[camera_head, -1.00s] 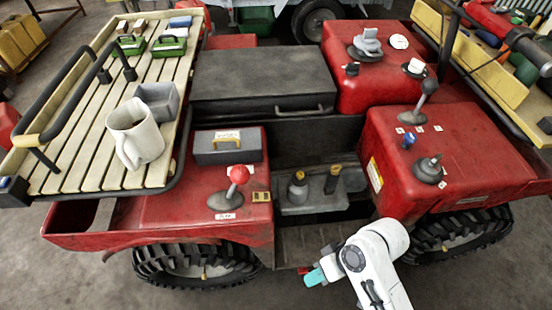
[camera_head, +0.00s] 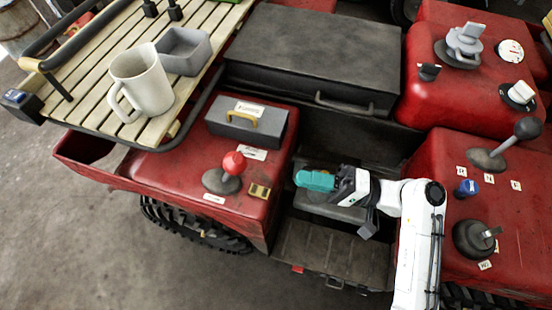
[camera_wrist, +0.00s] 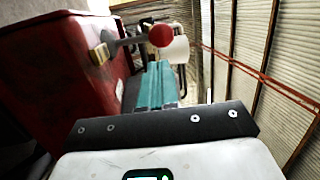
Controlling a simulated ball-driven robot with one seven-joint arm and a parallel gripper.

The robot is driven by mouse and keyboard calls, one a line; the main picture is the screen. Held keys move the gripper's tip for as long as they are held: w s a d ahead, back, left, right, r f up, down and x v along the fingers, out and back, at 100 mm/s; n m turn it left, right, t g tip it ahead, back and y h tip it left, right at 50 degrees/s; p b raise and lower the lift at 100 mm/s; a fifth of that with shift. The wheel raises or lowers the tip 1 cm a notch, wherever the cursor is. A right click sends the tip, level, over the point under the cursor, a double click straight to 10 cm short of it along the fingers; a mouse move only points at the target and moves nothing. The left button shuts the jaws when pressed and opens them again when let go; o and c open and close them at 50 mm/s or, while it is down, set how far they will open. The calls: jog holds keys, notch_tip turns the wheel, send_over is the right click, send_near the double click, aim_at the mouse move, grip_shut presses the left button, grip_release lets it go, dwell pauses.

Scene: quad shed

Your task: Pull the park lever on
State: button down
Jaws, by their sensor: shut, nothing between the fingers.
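A lever with a red ball knob (camera_head: 233,163) stands on the left red body panel, rising from a grey round base; the small label in front of it is too small to read. In the wrist view, the red knob (camera_wrist: 161,36) shows just beyond and above the fingers, its shaft running left to the red panel. My gripper (camera_head: 302,179) has teal fingers, shut and empty, pointing left over the footwell. It is to the right of the red knob, apart from it. The teal fingers also show in the wrist view (camera_wrist: 158,82).
A grey case with a yellow handle (camera_head: 247,122) sits behind the lever. A white mug (camera_head: 142,82) and a grey bin (camera_head: 184,51) stand on the slatted rack. A black-knobbed lever (camera_head: 527,129) marked R, N, F stands on the right panel, near a blue knob (camera_head: 466,188).

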jog(key=shift+w+d+r, duration=0.1)
jog(key=p, duration=0.2)
send_near(229, 173)
jog(key=w+a, duration=0.1)
jog(key=w+a+r, duration=0.1)
jog(key=w+a, duration=0.1)
jog(key=shift+a, duration=0.2)
dwell(0.3)
jog(key=shift+r, duration=0.1)
